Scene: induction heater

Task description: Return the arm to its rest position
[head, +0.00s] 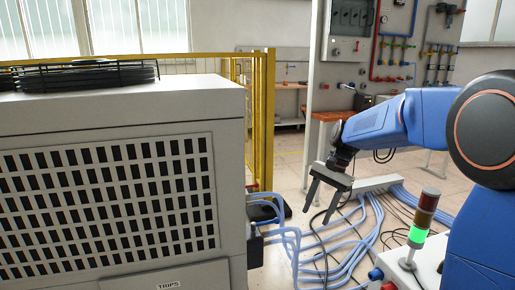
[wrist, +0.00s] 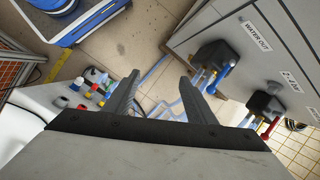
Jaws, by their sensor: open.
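My blue arm (head: 385,125) reaches in from the right in the head view and bends down at the wrist. My gripper (head: 322,202) hangs at its end, right of the grey cabinet and above the floor. Its two dark fingers are apart with nothing between them. In the wrist view my gripper (wrist: 162,98) also shows open and empty, with the floor and blue hoses beyond it.
The vented heater cabinet (head: 110,190) fills the left. In the wrist view its side carries black connectors (wrist: 212,57) with valves. Blue hoses (head: 325,235) run over the floor. A signal tower with green lit (head: 418,236) stands at right. A yellow frame (head: 262,120) is behind.

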